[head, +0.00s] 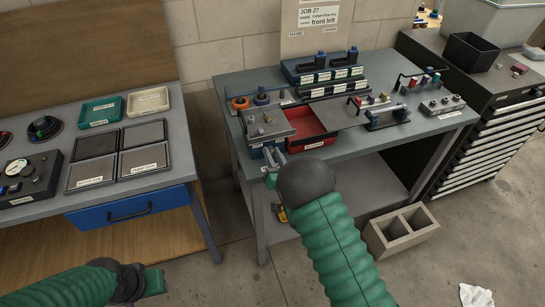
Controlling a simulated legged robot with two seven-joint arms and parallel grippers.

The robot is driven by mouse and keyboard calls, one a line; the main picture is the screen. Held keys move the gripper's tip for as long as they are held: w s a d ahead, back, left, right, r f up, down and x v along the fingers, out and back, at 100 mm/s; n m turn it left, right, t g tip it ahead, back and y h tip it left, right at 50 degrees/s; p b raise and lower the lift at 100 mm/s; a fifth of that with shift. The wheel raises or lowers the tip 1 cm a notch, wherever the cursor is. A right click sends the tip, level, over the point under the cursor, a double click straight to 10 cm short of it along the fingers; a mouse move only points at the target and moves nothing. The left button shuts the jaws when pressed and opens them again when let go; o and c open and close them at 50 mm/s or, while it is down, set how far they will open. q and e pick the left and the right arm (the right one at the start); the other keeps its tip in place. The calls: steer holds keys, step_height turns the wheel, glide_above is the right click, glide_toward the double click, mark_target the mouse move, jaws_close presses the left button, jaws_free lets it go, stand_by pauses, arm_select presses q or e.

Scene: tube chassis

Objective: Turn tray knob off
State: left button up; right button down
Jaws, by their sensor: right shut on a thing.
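A grey-topped unit (265,122) with small knobs on top stands at the left front of the middle bench, beside an open red tray (311,122). My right gripper (271,168) is at the bench's front edge, just below the front of this unit. It is shut on a small part that I take as the tray knob; its jaws and my dark wrist hide that part, so its turn angle cannot be read. My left gripper (153,283) is low at the left, away from the benches; its jaws are too unclear to tell.
The middle bench (400,138) also holds racks of labelled parts (325,75) and a small clamp fixture (387,115). A left bench (150,178) carries trays and dials. A drawer cabinet (490,125) stands right. A concrete block (400,232) lies on the floor.

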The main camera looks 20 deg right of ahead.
steer(key=n+b, duration=0.1)
steer(key=n, duration=0.2)
steer(key=n+b, duration=0.1)
steer(key=n, duration=0.2)
steer(key=shift+a+f+b, duration=0.15)
steer(key=shift+f+b, duration=0.05)
steer(key=shift+b, duration=0.1)
steer(key=n+b, duration=0.1)
steer(key=n, duration=0.4)
steer(key=shift+a+b, duration=0.15)
steer(key=shift+b, duration=0.15)
steer(key=shift+n, duration=0.4)
steer(key=c, duration=1.2)
jaws_free()
steer(key=shift+s+r, duration=0.1)
steer(key=shift+s, duration=0.05)
steer(key=s+p, duration=0.1)
steer(key=s, duration=0.4)
steer(key=s+p, duration=0.2)
steer(key=s, duration=0.4)
steer(key=s+p, duration=0.1)
steer(key=s, duration=0.4)
steer(key=shift+s+d, duration=0.3)
